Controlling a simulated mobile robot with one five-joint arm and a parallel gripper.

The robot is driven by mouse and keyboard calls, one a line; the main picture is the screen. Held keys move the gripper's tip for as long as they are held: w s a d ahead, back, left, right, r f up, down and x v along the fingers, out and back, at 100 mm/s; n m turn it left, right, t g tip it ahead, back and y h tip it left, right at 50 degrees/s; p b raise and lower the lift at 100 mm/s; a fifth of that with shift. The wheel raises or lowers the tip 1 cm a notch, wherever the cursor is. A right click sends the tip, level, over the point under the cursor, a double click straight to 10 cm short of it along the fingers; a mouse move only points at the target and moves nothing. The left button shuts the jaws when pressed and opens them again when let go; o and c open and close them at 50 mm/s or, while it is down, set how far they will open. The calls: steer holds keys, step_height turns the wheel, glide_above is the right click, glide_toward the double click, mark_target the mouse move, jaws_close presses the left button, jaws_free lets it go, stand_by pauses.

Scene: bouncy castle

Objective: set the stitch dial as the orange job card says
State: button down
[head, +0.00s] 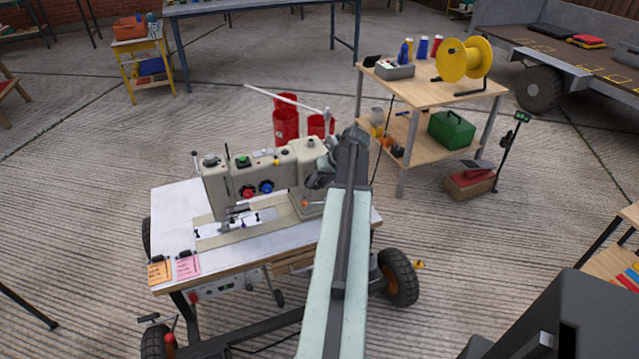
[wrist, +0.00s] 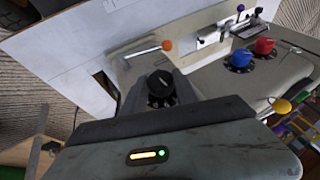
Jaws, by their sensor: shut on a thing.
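The sewing machine (head: 262,182) stands on a white-topped wheeled table (head: 175,215). In the wrist view, a black dial (wrist: 160,88) with a pale pointer mark sits on the machine body. My gripper (wrist: 160,92) is shut on this dial, with one finger on each side. In the head view, my arm hides the dial.
A red knob (wrist: 265,46) and a blue knob (wrist: 241,58) are on the machine's front. A wooden shelf cart (head: 430,92) stands behind to the right.

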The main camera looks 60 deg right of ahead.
steer(key=b, duration=0.1)
steer(key=t+y+b, duration=0.1)
steer(key=f+y+b, duration=0.1)
steer(key=shift+s+d+m+t, duration=0.25)
steer(key=shift+d+m+t, duration=0.05)
steer(key=shift+t, duration=0.1)
steer(key=shift+s+t+y+b, duration=0.1)
steer(key=shift+t+y+b, duration=0.45)
steer(key=shift+b, duration=0.35)
steer(key=shift+r, duration=0.1)
steer(key=shift+a+r, duration=0.1)
steer(key=c, duration=0.9)
jaws_free()
steer(key=shift+c, duration=0.2)
steer(key=shift+r, duration=0.1)
